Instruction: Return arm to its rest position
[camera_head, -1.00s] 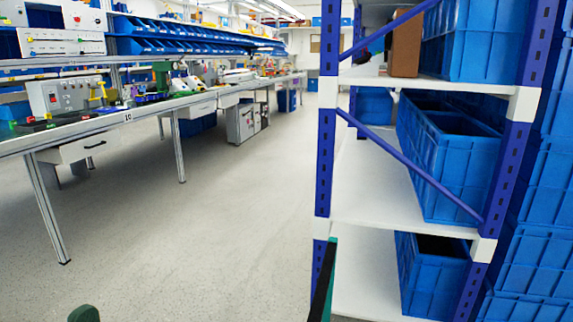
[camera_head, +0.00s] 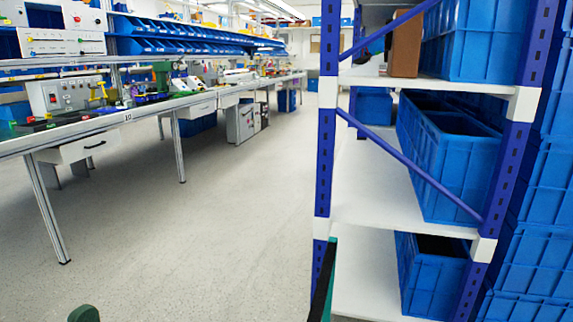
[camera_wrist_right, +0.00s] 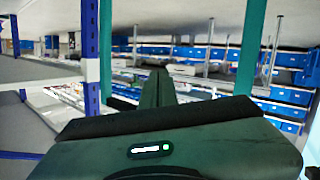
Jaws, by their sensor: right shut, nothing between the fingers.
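My right gripper (camera_wrist_right: 160,82) is in the right wrist view, with its dark fingers together and nothing between them. It points out into the room, clear of any object. In the head view only a thin dark and green piece of my right arm shows at the bottom, in front of the shelf rack. A small rounded green part of mine shows at the bottom left edge. My left gripper is not in view. A grey control box with red buttons (camera_head: 57,96) stands on the workbench at the left; I cannot make out a rotary switch on it.
The workbench (camera_head: 70,138) runs along the left. A blue-posted shelf rack (camera_head: 325,160) with white shelves and blue crates (camera_head: 455,165) stands close on the right. The grey floor (camera_head: 210,220) between them is clear. A blue post (camera_wrist_right: 91,60) shows left of the right gripper.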

